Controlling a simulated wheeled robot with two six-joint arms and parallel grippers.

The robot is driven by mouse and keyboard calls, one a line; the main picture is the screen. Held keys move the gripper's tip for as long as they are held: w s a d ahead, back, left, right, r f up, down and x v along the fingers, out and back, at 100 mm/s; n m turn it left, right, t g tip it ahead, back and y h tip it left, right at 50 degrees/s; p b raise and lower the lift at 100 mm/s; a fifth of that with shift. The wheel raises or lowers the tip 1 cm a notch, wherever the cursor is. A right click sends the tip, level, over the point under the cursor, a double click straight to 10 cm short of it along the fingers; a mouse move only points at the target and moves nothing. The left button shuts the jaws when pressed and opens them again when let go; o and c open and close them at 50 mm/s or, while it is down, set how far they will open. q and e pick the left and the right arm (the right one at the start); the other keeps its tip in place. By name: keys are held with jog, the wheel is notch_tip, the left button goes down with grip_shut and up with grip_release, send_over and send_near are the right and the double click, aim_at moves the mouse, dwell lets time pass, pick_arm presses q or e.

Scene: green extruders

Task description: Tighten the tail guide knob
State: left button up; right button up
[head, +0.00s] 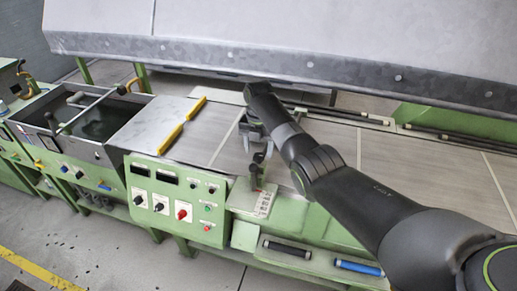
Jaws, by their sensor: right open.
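My right arm comes in from the right. Its gripper (257,150) points down over the green machine, just above and behind a small green bracket with a label strip (264,203). The gripper is open, and I see nothing held in it. A small dark upright handle or knob (256,180), with a bit of red at its base, stands on this bracket directly below the gripper. It may be the tail guide knob, but I cannot tell for sure. I cannot tell whether the fingers touch it. My left gripper is not in view.
A green control panel (178,222) with dark and red knobs stands left of the bracket. A grey-walled tank (85,147) with a metal bar is at the far left. Yellow bars (170,139) lie on the bench. A large grey hood (290,70) hangs across the back.

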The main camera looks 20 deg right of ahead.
jog(key=shift+f, duration=1)
jog(key=shift+c, duration=0.7)
jog(key=c, duration=0.8)
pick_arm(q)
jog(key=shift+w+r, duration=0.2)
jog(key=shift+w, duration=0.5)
pick_arm(e)
jog(key=shift+c, duration=0.2)
